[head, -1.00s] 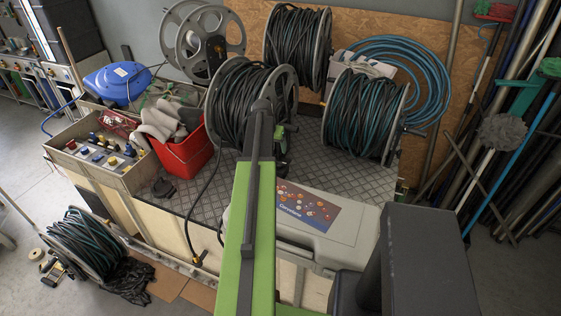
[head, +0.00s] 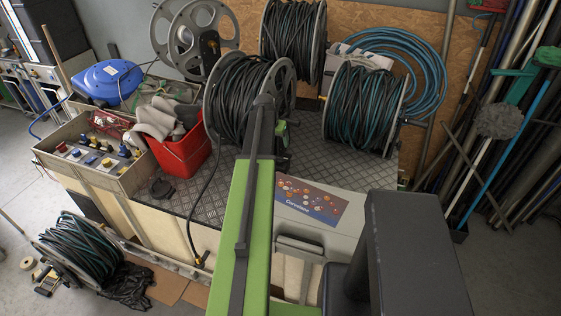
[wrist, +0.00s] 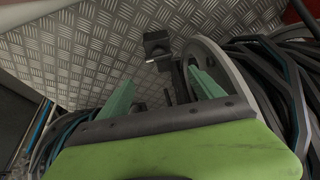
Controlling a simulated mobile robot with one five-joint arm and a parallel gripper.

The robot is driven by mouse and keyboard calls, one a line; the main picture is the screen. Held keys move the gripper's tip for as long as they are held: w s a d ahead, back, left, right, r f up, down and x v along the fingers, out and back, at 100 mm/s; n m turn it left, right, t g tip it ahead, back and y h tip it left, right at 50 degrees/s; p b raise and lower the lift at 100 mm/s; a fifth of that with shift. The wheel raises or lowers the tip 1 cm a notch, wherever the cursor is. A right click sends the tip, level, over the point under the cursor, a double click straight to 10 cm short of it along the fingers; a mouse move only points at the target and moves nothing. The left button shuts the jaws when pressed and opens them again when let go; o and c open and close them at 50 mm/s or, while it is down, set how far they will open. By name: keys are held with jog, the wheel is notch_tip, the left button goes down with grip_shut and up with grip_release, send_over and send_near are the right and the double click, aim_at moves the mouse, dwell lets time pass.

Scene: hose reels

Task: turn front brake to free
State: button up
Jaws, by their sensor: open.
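The front hose reel (head: 236,103), with grey flanges and dark hose, stands on the checkered metal deck, partly hidden behind my arm. In the wrist view its grey flange (wrist: 222,62) and hose (wrist: 275,85) are to the right of my gripper. A dark square block (wrist: 157,44) on a short dark stem shows beyond the fingers, beside the flange. It may be the front brake, but its setting cannot be told.
More hose reels stand behind (head: 293,45) and to the right (head: 364,110). A red bucket (head: 184,151) and a control box (head: 95,165) are at left. A grey case (head: 345,215) lies at the front right. Some checkered deck (head: 205,200) is bare.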

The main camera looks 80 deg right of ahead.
aim_at(281, 157)
jog(key=b+x, duration=1.2)
jog(key=x, duration=0.3)
jog(key=shift+s+a+b, duration=0.1)
jog(key=shift+s+b, duration=0.05)
jog(key=shift+b, duration=0.15)
jog(key=shift+r, duration=0.1)
jog(key=shift+c, duration=0.5)
